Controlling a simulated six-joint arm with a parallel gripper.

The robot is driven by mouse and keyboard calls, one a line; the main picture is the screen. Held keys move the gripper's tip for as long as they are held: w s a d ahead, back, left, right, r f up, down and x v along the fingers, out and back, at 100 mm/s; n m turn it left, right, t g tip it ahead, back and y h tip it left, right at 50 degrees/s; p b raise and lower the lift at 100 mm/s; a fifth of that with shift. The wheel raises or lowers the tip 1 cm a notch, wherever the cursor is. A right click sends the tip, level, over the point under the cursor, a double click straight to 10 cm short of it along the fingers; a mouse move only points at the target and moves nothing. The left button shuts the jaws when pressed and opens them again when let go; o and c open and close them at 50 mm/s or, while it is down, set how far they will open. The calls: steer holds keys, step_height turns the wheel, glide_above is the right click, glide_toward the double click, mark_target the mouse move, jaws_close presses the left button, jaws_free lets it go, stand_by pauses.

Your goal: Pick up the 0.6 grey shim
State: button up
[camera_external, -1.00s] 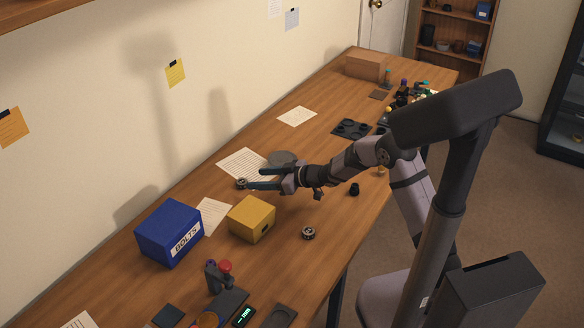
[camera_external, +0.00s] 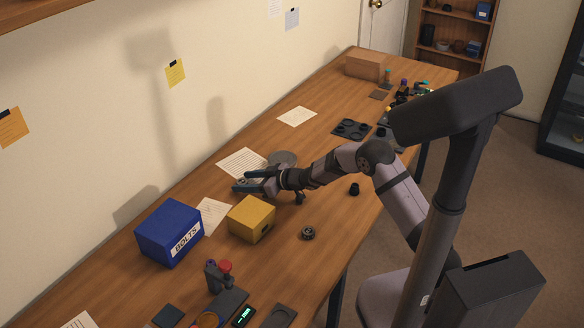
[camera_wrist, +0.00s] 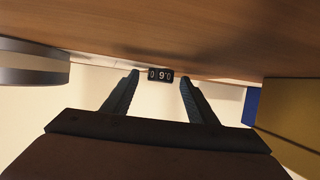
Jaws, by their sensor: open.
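In the wrist view a small dark piece (camera_wrist: 160,75) with white digits, upside down and reading like 0.60, stands on the wood. I take it for the 0.6 shim; its grey colour and full shape are hard to tell. My gripper (camera_wrist: 159,80) is open, with one finger to each side of the piece, which shows in the gap near the fingertips. I cannot tell whether they reach around it. In the external view my gripper (camera_external: 242,182) is low over the table near the wall side, and its fingers hide the piece.
A yellow box (camera_external: 251,219) and the blue BOLTS box (camera_external: 169,233) stand beside the gripper. A small dark ring (camera_external: 308,233) sits on the open table front.

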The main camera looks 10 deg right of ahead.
steer(key=c, duration=1.2)
steer(key=shift+o, duration=0.2)
steer(key=shift+r, duration=0.1)
step_height(320, 180, up, 10)
steer(key=p, duration=0.2)
